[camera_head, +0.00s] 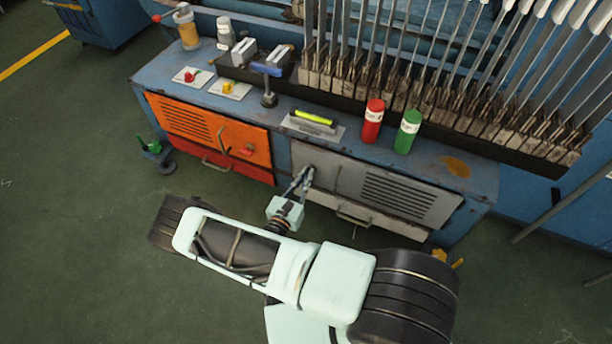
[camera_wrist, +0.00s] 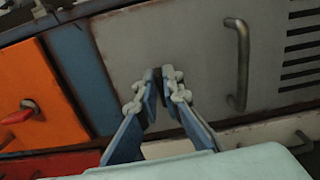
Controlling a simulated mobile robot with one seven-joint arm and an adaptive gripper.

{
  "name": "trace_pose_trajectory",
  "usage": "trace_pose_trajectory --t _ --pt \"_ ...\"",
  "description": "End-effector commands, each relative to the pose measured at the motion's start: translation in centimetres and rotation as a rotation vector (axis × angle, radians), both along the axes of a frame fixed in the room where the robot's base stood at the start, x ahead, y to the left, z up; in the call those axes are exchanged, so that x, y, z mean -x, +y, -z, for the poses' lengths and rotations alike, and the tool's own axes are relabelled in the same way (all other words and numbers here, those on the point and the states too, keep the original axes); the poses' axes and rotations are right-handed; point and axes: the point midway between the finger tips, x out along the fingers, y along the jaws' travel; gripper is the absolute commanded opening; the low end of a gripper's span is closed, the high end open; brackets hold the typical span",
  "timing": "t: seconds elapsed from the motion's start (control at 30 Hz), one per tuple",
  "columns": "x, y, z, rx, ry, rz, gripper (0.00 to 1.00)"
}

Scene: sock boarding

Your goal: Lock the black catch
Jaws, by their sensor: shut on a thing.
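My gripper (camera_head: 303,177) is at the grey cabinet door (camera_head: 375,178), near its left edge. In the wrist view its two fingertips (camera_wrist: 160,76) are close together against the grey door (camera_wrist: 200,50), left of the door's upright handle (camera_wrist: 240,62). They are shut on a small dark piece, which I take to be the black catch (camera_wrist: 158,86). The fingers hide most of it, so its angle cannot be told. The grey door looks closed.
The orange door (camera_head: 185,122) with its red catch (camera_head: 247,150) is to the left. Drawers with bar handles run below both doors. Red (camera_head: 373,122) and green (camera_head: 408,132) bottles stand on the bench top. Open green floor lies in front.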

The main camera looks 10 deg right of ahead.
Motion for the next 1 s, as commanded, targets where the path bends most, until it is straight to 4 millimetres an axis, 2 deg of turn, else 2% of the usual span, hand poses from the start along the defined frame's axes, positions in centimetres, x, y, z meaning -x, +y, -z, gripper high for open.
trace_pose_trajectory --t 0.27,1.0 --pt "-0.19 0.23 0.02 0.138 0.099 -0.003 0.0" --pt "-0.57 0.78 0.5 0.703 0.51 -0.002 0.0"
